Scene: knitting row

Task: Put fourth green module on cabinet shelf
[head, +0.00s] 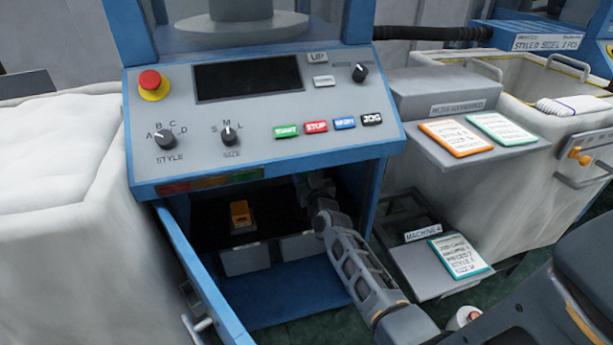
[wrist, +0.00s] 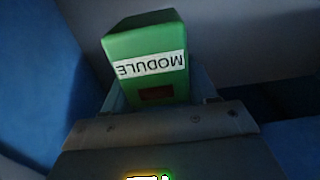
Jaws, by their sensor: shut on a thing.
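A green module (wrist: 150,50) with a white "MODULE" label fills the middle of the wrist view, its text upside down. My gripper (wrist: 155,98) is shut on it. In the head view my arm reaches into the open cabinet under the machine's control panel, and my gripper is in the dark interior, where I cannot make out the module. The cabinet shelf (head: 285,243) is a dark surface inside, with an orange-yellow module (head: 240,214) on it to the left of my arm.
The blue cabinet door (head: 200,285) stands open at the left. The control panel (head: 265,110) overhangs the opening. Coloured strips (head: 210,182) line its top edge. A side shelf (head: 425,268) with a card is right of my arm. Large white bins flank the machine.

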